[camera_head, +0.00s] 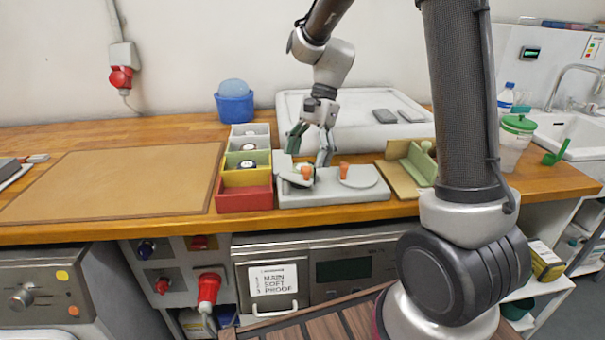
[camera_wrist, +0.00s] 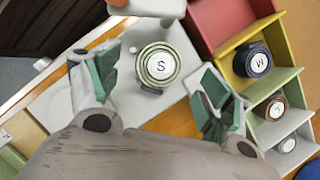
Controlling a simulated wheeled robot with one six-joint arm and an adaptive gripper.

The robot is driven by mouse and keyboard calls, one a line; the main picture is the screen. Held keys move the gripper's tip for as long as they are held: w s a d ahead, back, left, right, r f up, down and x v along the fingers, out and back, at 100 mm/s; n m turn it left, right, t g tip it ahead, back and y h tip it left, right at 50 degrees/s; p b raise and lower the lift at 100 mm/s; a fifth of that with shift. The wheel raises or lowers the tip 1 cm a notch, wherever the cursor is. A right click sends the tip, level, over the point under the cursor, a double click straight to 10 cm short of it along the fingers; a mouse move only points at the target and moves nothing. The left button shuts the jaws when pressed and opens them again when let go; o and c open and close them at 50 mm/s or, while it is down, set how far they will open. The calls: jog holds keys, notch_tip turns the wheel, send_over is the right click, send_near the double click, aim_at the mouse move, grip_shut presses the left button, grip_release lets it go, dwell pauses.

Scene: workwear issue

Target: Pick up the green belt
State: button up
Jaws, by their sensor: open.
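The green belt is a rolled coil (camera_wrist: 158,65) with a white round label marked S. In the wrist view it lies on a pale grey stand (camera_wrist: 62,105), between and a little beyond my fingertips. In the head view the stand (camera_head: 325,197) is on the wooden counter, and the coil is small and hard to make out there. My gripper (camera_head: 311,150) points down over the left part of the stand. In the wrist view my gripper (camera_wrist: 155,85) has its green-padded fingers wide apart, one on each side of the coil, with a gap on both sides.
A row of coloured bins stands just left of the stand: red (camera_head: 245,200), yellow (camera_head: 232,179), green and grey. Several labelled coils sit in them. A green and tan holder (camera_head: 402,172) is to the right. A brown mat (camera_head: 115,180) lies bare at left.

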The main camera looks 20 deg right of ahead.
jog(key=shift+x, duration=1.35)
jog(key=c, duration=1.2)
jog(key=shift+r, duration=0.15)
